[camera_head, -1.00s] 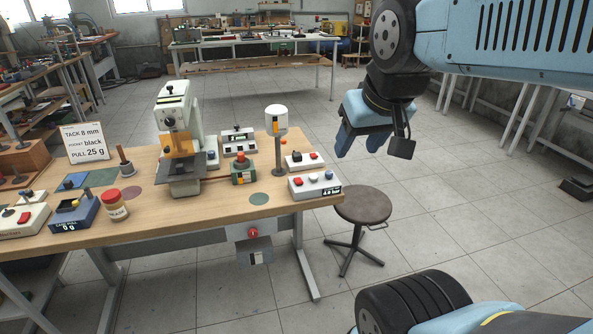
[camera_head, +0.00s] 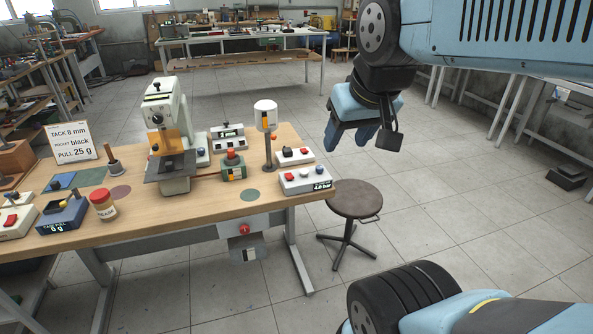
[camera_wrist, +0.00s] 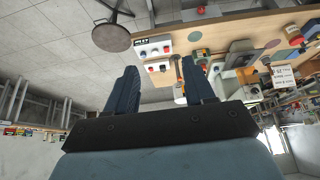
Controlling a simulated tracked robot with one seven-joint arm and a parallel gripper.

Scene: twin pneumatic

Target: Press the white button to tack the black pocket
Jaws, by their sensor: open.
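A white control box (camera_head: 305,181) with a small display stands at the bench's front right corner. On its top are a red button (camera_head: 289,176), a blue knob (camera_head: 305,171) and a white button (camera_head: 320,169). The box also shows in the wrist view (camera_wrist: 153,47). A press-like machine (camera_head: 170,130) with a dark plate stands left of it. I cannot pick out the black pocket with certainty. My gripper (camera_head: 349,137) is open and empty, in the air right of the bench and apart from the box. Its two fingers show in the wrist view (camera_wrist: 160,88).
A sign (camera_head: 71,141) reads tack 8 mm, pocket black, pull 25 g. A white lamp-like post (camera_head: 266,118) and a second button box (camera_head: 294,156) stand behind the control box. A round stool (camera_head: 354,199) is at the bench's right end.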

